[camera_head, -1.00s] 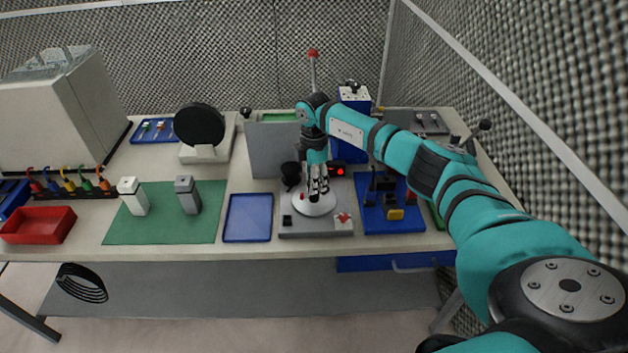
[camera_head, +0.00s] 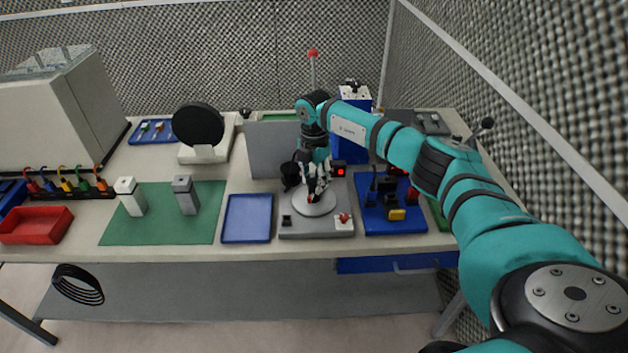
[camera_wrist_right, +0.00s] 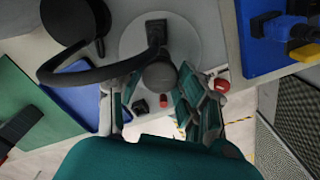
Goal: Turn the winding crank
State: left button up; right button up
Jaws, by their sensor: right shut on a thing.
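The winding station is a grey base (camera_head: 330,229) with a pale round disc (camera_head: 325,207); the disc also shows in the right wrist view (camera_wrist_right: 190,45). In that view a dark crank arm (camera_wrist_right: 156,32) lies on the disc and ends near a dark round knob (camera_wrist_right: 160,76). My right gripper (camera_head: 312,197) is over the disc, tilted. Its fingers stand on both sides of the knob in the wrist view (camera_wrist_right: 152,98), shut on it. The exact finger contact is partly hidden. My left gripper is out of view.
A red button (camera_head: 344,217) sits on the base's front right corner. A blue tray (camera_head: 247,218) lies left of the base, and a blue fixture board (camera_head: 377,222) stands right of it. A grey upright panel (camera_head: 268,150) stands behind. The green mat (camera_head: 160,228) holds two blocks.

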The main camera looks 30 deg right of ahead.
jog(key=shift+w+d+r+n+b, duration=0.1)
jog(key=shift+n+b, duration=0.35)
jog(key=shift+n, duration=0.85)
jog(key=shift+r+n+b, duration=0.1)
jog(key=shift+n+b, duration=0.35)
jog(key=shift+n, duration=0.85)
jog(key=shift+n+b, duration=0.9)
jog(key=shift+n, duration=2)
jog(key=shift+n+b, duration=0.7)
jog(key=shift+n, duration=1.9)
jog(key=shift+n+b, duration=0.5)
jog(key=shift+n, duration=1.7)
jog(key=shift+n, duration=0.6)
jog(key=o, duration=0.9)
jog(key=shift+c, duration=0.2)
jog(key=o, duration=0.3)
jog(key=shift+f, duration=0.1)
